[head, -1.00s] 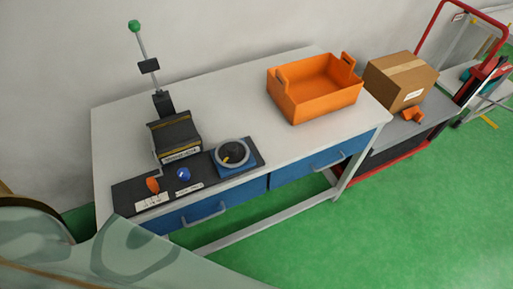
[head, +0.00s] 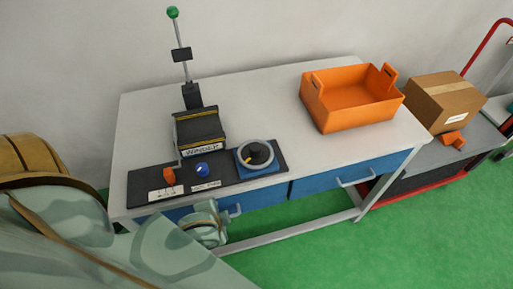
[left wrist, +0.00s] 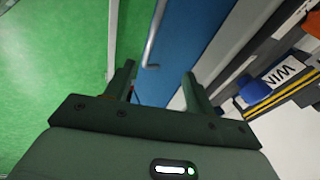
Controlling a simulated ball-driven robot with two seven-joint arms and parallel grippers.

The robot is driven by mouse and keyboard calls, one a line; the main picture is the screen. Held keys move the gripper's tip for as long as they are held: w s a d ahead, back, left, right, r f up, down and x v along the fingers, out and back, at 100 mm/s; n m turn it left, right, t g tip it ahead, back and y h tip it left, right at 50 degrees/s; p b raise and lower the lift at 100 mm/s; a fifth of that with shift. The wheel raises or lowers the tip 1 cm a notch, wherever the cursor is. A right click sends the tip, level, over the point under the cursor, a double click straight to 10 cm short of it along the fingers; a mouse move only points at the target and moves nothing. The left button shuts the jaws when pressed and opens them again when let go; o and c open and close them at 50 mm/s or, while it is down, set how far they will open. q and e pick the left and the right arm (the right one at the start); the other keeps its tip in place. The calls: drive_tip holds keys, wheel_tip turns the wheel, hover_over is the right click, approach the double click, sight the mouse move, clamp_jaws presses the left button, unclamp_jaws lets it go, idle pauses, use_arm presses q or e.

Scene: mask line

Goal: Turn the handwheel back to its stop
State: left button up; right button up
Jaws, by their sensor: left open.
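The handwheel (head: 256,153) is a grey ring with a black hub and a yellow mark, on a blue block at the right end of the dark control panel (head: 145,188). My left forearm (head: 206,224) is in front of the bench, below the panel. In the left wrist view my left gripper (left wrist: 158,85) is open and empty, its fingers apart before the blue drawer front (left wrist: 182,45). It is not touching the wheel. The handwheel cannot be made out in the wrist view. My right gripper is not in view.
An orange crate (head: 350,105) stands at the back right. A drawer handle (head: 356,181) juts from the front. The bench middle is clear.

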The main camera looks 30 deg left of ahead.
use_arm(q)
drive_tip(key=w+a+r+m+t+y, duration=0.1)
drive_tip(key=w+a+r+t, duration=0.15)
drive_tip(key=r, duration=0.35)
drive_tip(key=w+a+r+m+t+y+b, duration=0.1)
drive_tip(key=w+a+r+t, duration=0.1)
drive_tip(key=w+r, duration=0.25)
drive_tip(key=w+a+r+m+t+y, duration=0.1)
drive_tip(key=w+a+r+m+t, duration=0.15)
drive_tip(key=r, duration=0.35)
drive_tip(key=w+d+r+m+t+h, duration=0.3)
drive_tip(key=w+r+m+t+h, duration=0.45)
drive_tip(key=r+m, duration=0.45)
drive_tip(key=m+g+h, duration=0.6)
drive_tip(key=m+g, duration=0.9)
drive_tip(key=m, duration=0.8)
approach(255, 146)
drive_tip(key=shift+t, duration=0.25)
drive_tip(key=b+x, duration=0.1)
drive_tip(key=x, duration=0.4)
drive_tip(key=b+x, duration=0.1)
drive_tip(key=x, duration=0.4)
drive_tip(key=shift+s+d+f+b, duration=0.1)
drive_tip(key=shift+s+f+b, duration=0.15)
drive_tip(key=shift+b, duration=0.1)
